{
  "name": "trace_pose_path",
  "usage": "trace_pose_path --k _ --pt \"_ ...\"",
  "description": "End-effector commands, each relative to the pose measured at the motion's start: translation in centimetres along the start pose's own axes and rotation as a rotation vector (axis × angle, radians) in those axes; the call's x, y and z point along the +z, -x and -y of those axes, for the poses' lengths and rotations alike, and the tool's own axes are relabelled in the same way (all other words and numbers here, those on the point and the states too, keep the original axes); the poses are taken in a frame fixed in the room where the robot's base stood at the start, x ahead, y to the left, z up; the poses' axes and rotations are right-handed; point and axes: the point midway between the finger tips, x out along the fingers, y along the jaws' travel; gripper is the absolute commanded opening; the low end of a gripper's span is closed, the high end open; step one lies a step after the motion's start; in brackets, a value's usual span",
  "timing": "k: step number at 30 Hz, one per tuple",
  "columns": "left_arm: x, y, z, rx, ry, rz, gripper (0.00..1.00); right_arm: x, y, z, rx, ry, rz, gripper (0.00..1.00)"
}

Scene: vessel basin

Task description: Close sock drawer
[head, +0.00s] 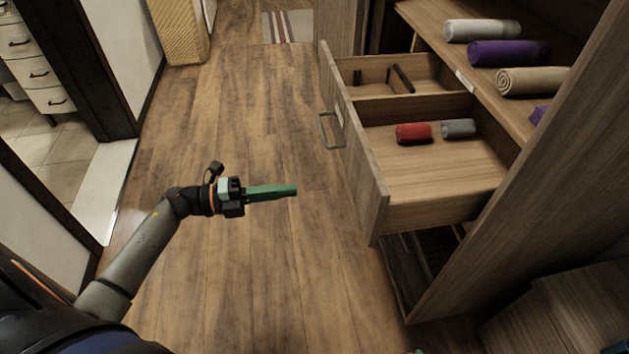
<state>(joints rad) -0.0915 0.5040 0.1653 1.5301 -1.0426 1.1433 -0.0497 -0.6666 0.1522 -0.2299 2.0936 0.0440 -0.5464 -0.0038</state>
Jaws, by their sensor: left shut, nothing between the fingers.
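The sock drawer (365,165) is a wooden drawer pulled well out of the cabinet at the right. My left gripper (296,190) is shut and empty, with green fingers pointing right toward the drawer front. It is left of the front, with a gap between them in the picture.
A shelf above the drawer holds a white roll (481,30), a purple roll (507,53) and a beige roll (533,82). A dark open basket or rack (432,252) shows below the drawer. The wooden floor (240,95) left of the cabinet is clear. A wicker hamper (176,30) stands at the back.

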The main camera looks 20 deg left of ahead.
Motion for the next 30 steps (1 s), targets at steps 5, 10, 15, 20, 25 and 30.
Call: trace_pose_path --k 5,10,15,20,25,30 --pt "0.0 -3.7 0.2 -0.009 -0.001 0.000 0.00 -0.2 0.0 -0.1 0.002 0.003 -0.010 0.99" --pt "0.0 -7.4 0.2 -0.009 0.000 0.001 0.00 -0.7 -0.1 -0.2 0.006 0.009 -0.032 0.99" --pt "0.0 -10.5 0.2 -0.008 0.001 0.001 0.00 -1.5 0.0 -0.3 0.010 0.020 -0.067 0.99" --pt "0.0 -12.1 0.2 -0.006 0.001 0.002 0.00 -3.2 0.0 -0.6 0.014 0.034 -0.118 0.99" --pt "0.0 -12.7 0.2 -0.004 0.001 0.001 0.00 -4.2 0.2 -0.7 0.017 0.039 -0.150 0.99" --pt "0.0 -12.8 0.2 -0.004 0.001 0.002 0.00 -4.2 0.2 -0.7 0.017 0.039 -0.147 0.99"
